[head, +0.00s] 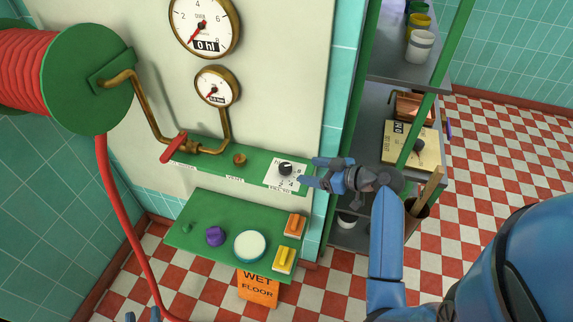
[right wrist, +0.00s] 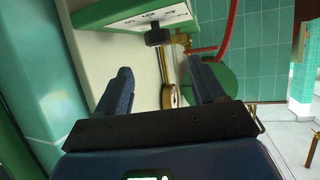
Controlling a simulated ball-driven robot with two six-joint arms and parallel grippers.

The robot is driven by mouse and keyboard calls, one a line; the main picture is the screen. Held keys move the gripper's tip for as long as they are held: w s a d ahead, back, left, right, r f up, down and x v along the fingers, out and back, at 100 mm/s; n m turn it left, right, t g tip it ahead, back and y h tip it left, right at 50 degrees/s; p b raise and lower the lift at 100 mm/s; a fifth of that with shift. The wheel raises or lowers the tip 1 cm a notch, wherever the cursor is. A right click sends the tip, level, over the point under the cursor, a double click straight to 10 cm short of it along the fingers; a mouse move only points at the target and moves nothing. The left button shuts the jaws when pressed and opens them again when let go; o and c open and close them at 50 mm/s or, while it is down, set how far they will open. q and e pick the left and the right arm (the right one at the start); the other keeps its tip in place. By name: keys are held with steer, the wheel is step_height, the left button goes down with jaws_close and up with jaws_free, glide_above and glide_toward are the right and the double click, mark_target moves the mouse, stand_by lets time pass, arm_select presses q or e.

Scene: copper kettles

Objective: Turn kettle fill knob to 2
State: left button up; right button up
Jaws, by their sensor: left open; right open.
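The fill knob (head: 286,169) is black and sits on a white numbered plate (head: 270,178) at the right end of the green wall ledge. Its pointer setting is too small to read. In the right wrist view the knob (right wrist: 158,36) shows beyond the fingertips, under the upside-down plate. My right gripper (head: 308,171) is open and empty, just right of the knob, with its fingers pointing at it and apart from it. Both fingers of the right gripper (right wrist: 160,62) show in the wrist view. My left gripper (head: 143,317) shows only as blue tips at the bottom edge, open.
A red lever valve (head: 174,147), brass pipe and gauges (head: 217,86) are left of the knob. A lower green shelf (head: 190,235) holds a purple knob, a white round item and two blocks. Grey shelving (head: 380,110) stands to the right. A red hose (head: 118,215) hangs left.

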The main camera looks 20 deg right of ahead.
mark_target(286, 166)
steer(key=p+x, duration=0.2)
steer(key=x, duration=0.6)
steer(key=shift+w+a+f, duration=0.1)
steer(key=shift+w, duration=0.2)
steer(key=shift+x, duration=0.95)
steer(key=shift+f, duration=0.1)
steer(key=shift+c, duration=0.3)
steer(key=c, duration=0.9)
